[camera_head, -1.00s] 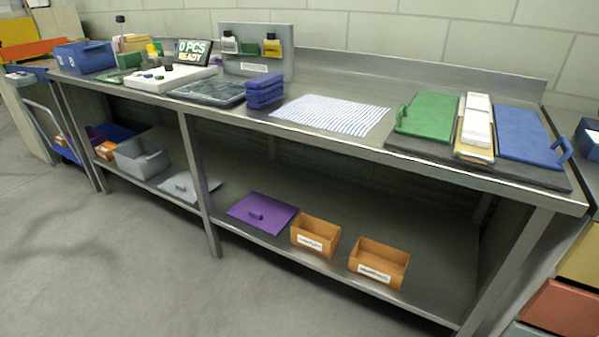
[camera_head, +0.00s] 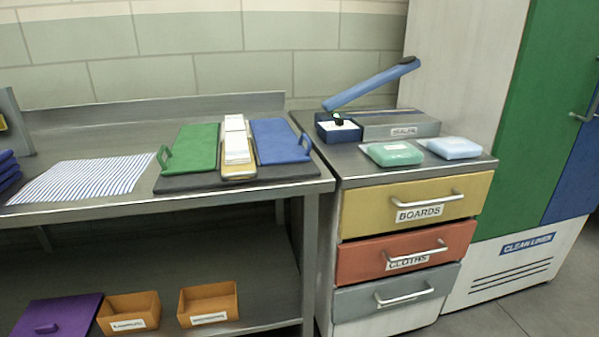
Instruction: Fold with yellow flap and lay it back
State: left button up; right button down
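A folding board with a dark base (camera_head: 280,174) lies on the steel bench. Its green flap (camera_head: 192,147), with a handle at its left, lies flat on the left. Its blue flap (camera_head: 280,140), with a handle at its right, lies flat on the right. Between them is the narrow yellow flap (camera_head: 239,173), mostly covered by a white strip of folded cloth (camera_head: 236,147). Only the yellow edges show. Neither of my grippers is in view.
A striped cloth (camera_head: 83,178) lies flat left of the board. A drawer cabinet (camera_head: 402,210) stands right of the bench, with a sealer (camera_head: 399,125), a blue box (camera_head: 338,130) and green (camera_head: 393,154) and light-blue (camera_head: 454,147) packs on top. Orange bins (camera_head: 208,302) stand on the lower shelf.

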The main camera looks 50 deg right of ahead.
aim_at(237, 155)
jog(key=z, duration=1.1)
